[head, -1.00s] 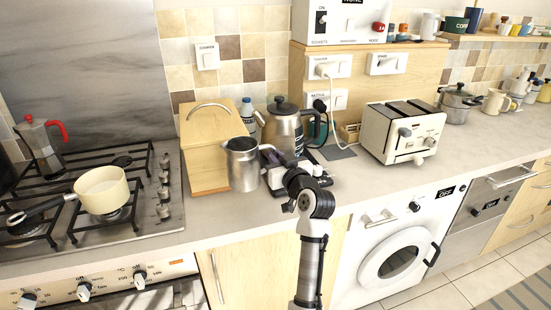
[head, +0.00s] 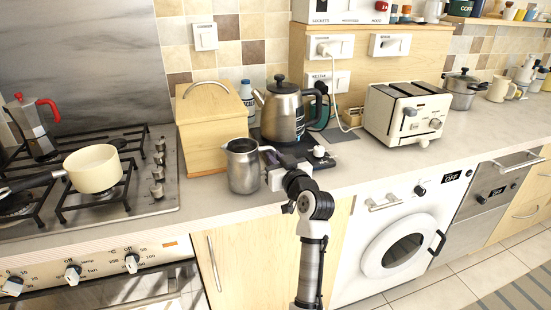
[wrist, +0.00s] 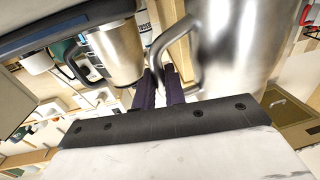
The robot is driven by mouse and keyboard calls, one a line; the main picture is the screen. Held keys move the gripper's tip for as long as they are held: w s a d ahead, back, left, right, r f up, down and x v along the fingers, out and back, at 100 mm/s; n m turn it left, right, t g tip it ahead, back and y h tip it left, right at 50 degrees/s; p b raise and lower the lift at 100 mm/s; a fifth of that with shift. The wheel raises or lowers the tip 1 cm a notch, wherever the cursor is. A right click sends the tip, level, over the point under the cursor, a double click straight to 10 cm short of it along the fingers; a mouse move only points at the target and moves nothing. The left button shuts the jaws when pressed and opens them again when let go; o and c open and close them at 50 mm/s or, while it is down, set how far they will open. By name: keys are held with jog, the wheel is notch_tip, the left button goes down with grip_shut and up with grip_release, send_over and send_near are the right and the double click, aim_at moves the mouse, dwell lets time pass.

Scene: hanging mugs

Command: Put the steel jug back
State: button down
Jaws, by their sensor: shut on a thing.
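The steel jug (head: 242,170) is upright at the front of the counter, before the right side of the wooden bread box. I cannot tell whether its base touches the counter. My gripper (head: 268,156) is at the right of the jug, shut on its handle. In the wrist view the jug (wrist: 240,45) fills the upper right, with its handle between the dark fingers (wrist: 161,85).
A steel kettle (head: 284,114) stands close behind my gripper, and the wooden bread box (head: 212,138) is behind the jug. The hob with a cream pan (head: 93,170) is left. A toaster (head: 406,114) is right. Clear counter lies before the toaster.

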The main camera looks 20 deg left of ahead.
jog(key=shift+f, duration=0.25)
dwell(0.4)
jog(key=c, duration=1.4)
grip_release()
jog(key=shift+f, duration=0.1)
jog(key=b+v, duration=0.4)
jog(key=v, duration=1)
jog(key=shift+a, duration=0.1)
